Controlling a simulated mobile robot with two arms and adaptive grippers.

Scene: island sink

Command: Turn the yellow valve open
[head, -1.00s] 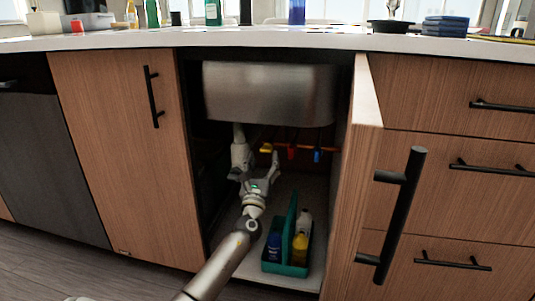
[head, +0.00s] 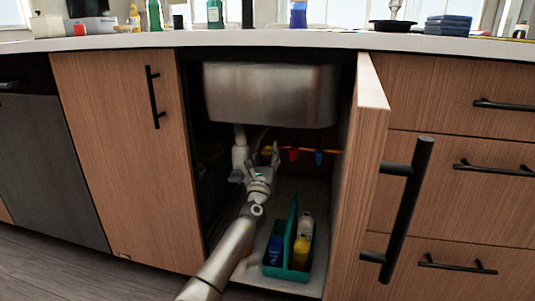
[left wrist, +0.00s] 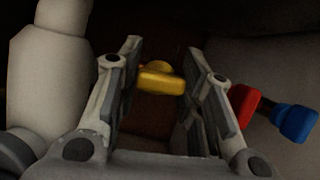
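The yellow valve (left wrist: 160,80) shows between the two fingers of my left gripper (left wrist: 158,88) in the left wrist view, with a gap on each side of it. In the head view the yellow valve (head: 267,151) is a small patch at the back of the cabinet, partly hidden by my left gripper (head: 260,160). The gripper is open, its fingers apart on either side of the valve's handle. Whether the fingers reach as deep as the handle is hard to tell. My right gripper is not in view.
A red valve (head: 293,154) and a blue valve (head: 318,157) sit to the right on the same pipe. A grey drain pipe (left wrist: 50,80) is close on the left. The sink basin (head: 270,95) hangs above. A teal caddy (head: 287,273) with bottles stands below. The open door (head: 355,190) bounds the right.

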